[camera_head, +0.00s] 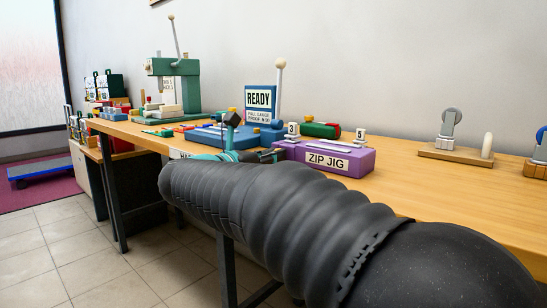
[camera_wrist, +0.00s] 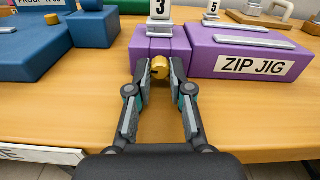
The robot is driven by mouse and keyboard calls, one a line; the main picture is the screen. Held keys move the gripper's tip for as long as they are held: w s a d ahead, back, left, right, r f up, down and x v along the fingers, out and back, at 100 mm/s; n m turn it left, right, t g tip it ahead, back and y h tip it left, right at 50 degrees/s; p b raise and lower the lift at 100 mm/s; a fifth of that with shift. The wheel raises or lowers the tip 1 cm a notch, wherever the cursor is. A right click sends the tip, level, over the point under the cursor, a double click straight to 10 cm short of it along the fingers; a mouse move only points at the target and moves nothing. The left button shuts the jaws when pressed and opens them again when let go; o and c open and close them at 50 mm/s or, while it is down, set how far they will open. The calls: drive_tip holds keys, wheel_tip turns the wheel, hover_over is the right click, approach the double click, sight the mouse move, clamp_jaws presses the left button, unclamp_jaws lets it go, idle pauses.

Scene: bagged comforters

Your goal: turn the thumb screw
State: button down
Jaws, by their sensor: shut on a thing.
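The thumb screw is a small brass-coloured knob (camera_wrist: 160,67) at the front of the purple zip jig, below the number 3 tag, in the wrist view. My gripper (camera_wrist: 160,76) is shut on the knob, one fingertip on each side of it. The purple zip jig (camera_wrist: 205,60) stands on the bench, its label facing me; it also shows in the head view (camera_head: 360,168). In the head view my dark arm crosses the foreground, and the knob cannot be made out there.
A blue pull gauge fixture with a READY sign (camera_head: 260,97) stands left of the jig. A green press (camera_head: 175,80) is farther left.

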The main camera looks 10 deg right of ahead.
drive_tip(key=shift+n, duration=0.8)
drive_tip(key=shift+a, duration=0.1)
drive_tip(key=c, duration=1.1)
unclamp_jaws()
drive_tip(key=shift+o, duration=0.2)
drive_tip(key=v, duration=1.2)
